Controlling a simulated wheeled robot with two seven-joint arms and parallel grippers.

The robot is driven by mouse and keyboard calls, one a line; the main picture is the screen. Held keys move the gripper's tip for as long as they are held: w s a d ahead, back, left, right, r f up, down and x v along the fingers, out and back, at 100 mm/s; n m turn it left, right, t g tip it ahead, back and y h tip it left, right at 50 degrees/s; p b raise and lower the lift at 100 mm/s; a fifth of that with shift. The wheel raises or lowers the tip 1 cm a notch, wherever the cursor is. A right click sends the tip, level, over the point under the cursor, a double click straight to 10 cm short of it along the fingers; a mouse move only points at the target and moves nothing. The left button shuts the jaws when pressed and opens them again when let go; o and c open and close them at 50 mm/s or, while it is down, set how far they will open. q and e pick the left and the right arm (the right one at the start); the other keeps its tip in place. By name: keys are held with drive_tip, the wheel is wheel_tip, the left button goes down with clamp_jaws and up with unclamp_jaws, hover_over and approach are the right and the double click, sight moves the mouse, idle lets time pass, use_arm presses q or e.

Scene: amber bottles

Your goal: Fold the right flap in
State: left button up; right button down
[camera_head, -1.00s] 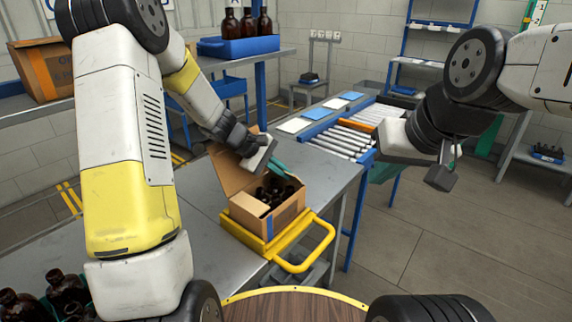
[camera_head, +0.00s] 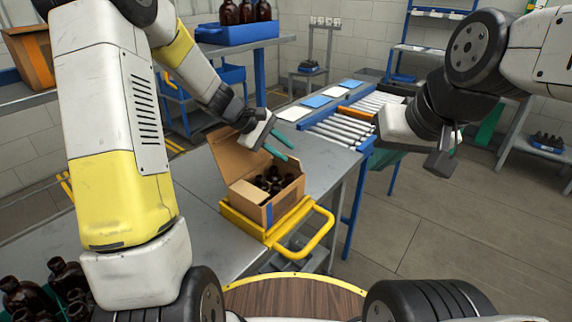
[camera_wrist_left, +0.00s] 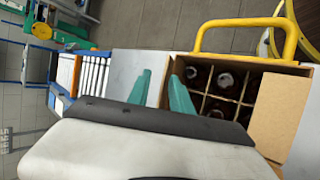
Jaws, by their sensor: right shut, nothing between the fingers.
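An open cardboard box (camera_head: 284,207) holds several dark bottles (camera_head: 270,180) in divider cells. Its large back lid (camera_head: 232,158) stands raised and leans back. A pale flap (camera_head: 249,192) lies inward over the left end; it also shows in the left wrist view (camera_wrist_left: 282,115). At the opposite end a brown cardboard strip (camera_wrist_left: 160,82) shows beside my left fingers, partly hidden. My left gripper (camera_head: 279,148) is above the box's back right part, its two green fingers apart. My right gripper (camera_head: 440,163) is shut and empty, well right of the box.
The box sits in a yellow tray (camera_head: 240,229) with a handle (camera_head: 322,240) on a grey table (camera_head: 190,205). A roller conveyor (camera_head: 335,128) lies behind right. More bottles stand at the lower left (camera_head: 68,275) and on a blue rack (camera_head: 238,32).

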use_arm(q)
drive_tip(key=s+d+r, duration=0.1)
drive_tip(key=s, duration=1.4)
drive_tip(key=shift+s, duration=0.25)
drive_tip(key=shift+w+d, duration=0.1)
